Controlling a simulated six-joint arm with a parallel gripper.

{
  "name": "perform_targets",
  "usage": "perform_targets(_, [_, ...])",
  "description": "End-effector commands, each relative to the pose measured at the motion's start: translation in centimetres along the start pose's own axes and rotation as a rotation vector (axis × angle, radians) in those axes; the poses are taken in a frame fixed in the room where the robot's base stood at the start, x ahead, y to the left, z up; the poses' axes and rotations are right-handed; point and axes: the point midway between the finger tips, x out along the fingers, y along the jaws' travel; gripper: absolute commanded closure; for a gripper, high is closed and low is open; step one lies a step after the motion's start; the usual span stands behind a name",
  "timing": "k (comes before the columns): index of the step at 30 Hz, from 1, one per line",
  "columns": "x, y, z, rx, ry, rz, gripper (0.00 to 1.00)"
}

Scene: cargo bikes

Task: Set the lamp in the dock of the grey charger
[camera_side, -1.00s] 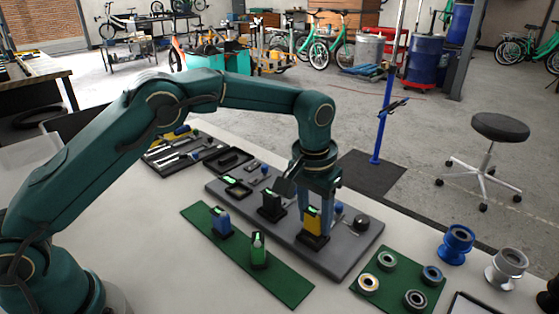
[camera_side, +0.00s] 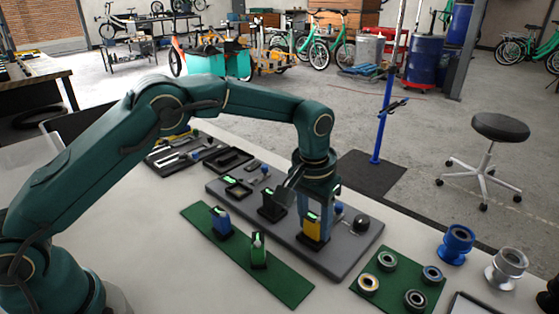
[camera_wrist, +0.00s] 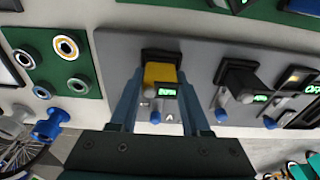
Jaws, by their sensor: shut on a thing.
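The lamp, a yellow block (camera_side: 313,229) with a green-lit display, stands upright between the fingers of my gripper (camera_side: 318,222). Its lower end is at the black dock (camera_side: 312,246) on the grey charger board (camera_side: 350,262). In the wrist view the yellow lamp (camera_wrist: 160,73) sits between my two blue fingers (camera_wrist: 158,100), against the black dock (camera_wrist: 161,55). My gripper is shut on it. The fingers hide part of the lamp's sides, and I cannot tell whether it is fully seated.
A black unit (camera_side: 271,206) stands on the board to the left. Another green mat (camera_side: 393,278) with several rings lies to the right.

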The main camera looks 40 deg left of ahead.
Motion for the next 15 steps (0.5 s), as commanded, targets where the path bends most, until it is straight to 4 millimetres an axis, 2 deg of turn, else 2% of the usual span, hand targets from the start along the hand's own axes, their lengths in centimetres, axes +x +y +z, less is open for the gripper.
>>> perform_targets(9, [0.16,0.00,0.03,0.000,0.000,0.000,1.00])
perform_targets(10, [0.16,0.00,0.03,0.000,0.000,0.000,0.45])
perform_targets(12, [0.16,0.00,0.03,0.000,0.000,0.000,0.19])
perform_targets(15, [0.16,0.00,0.02,0.000,0.000,0.000,0.18])
